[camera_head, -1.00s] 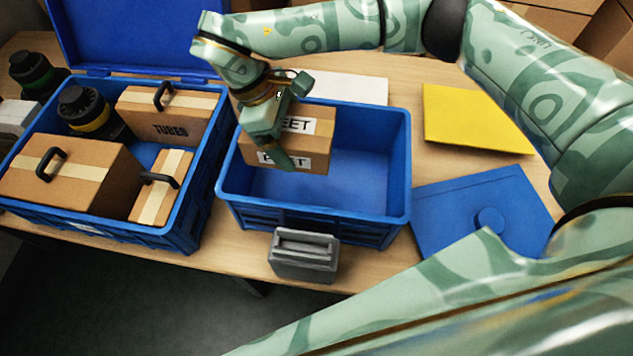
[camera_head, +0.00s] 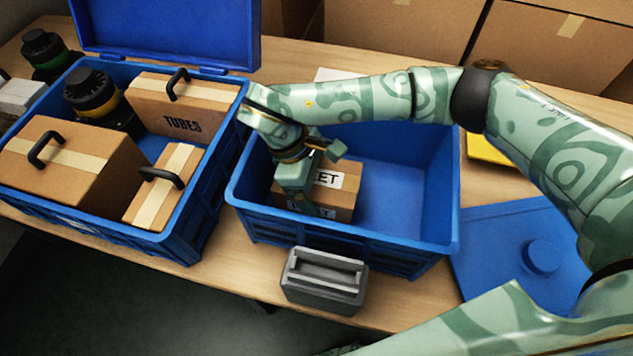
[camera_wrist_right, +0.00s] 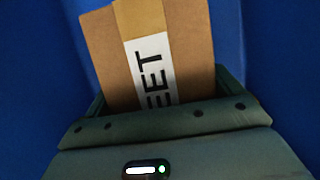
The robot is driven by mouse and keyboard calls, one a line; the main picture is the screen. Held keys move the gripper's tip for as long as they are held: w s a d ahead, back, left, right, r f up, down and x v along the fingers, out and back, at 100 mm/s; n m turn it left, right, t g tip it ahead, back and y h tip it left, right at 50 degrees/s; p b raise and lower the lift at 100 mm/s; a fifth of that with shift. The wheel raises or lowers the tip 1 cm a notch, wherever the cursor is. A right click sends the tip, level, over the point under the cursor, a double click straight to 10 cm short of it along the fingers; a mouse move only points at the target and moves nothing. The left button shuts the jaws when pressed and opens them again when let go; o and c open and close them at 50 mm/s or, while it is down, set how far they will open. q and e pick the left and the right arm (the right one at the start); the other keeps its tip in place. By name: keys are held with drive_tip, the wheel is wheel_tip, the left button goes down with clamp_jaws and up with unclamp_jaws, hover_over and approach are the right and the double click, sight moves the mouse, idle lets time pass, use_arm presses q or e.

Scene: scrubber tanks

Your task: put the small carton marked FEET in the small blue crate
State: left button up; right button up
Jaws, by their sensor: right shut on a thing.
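The small carton marked FEET (camera_head: 343,196) is inside the small blue crate (camera_head: 432,245), in its left half. My right gripper (camera_head: 312,200) is shut on the carton and reaches down into the crate from above. In the right wrist view the carton (camera_wrist_right: 190,50) sits between the fingers, with "EET" readable on its white label and blue crate walls around it. Whether the carton touches the crate floor I cannot tell. My left gripper is not in view.
A larger blue crate (camera_head: 190,247) with an open lid stands close on the left, holding cartons with handles, one marked TUBES (camera_head: 183,122), and a black canister (camera_head: 92,93). A grey block (camera_head: 325,282) lies in front. A blue lid (camera_head: 510,245) lies to the right.

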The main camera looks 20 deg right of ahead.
drive_tip(key=o, duration=0.8)
drive_tip(key=shift+o, duration=0.2)
drive_tip(key=p+v, duration=0.4)
drive_tip(key=v, duration=0.7)
drive_tip(key=shift+d+r, duration=0.1)
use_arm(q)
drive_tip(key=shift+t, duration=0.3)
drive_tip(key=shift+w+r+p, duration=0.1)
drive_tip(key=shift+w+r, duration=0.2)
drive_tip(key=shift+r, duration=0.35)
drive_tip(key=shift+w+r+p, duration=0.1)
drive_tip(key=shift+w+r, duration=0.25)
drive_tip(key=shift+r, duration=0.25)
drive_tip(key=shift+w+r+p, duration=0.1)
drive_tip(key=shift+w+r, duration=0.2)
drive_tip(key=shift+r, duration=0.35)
use_arm(e)
drive_tip(key=shift+w+a+r, duration=0.1)
drive_tip(key=shift+a+r, duration=0.15)
drive_tip(key=shift+r, duration=0.2)
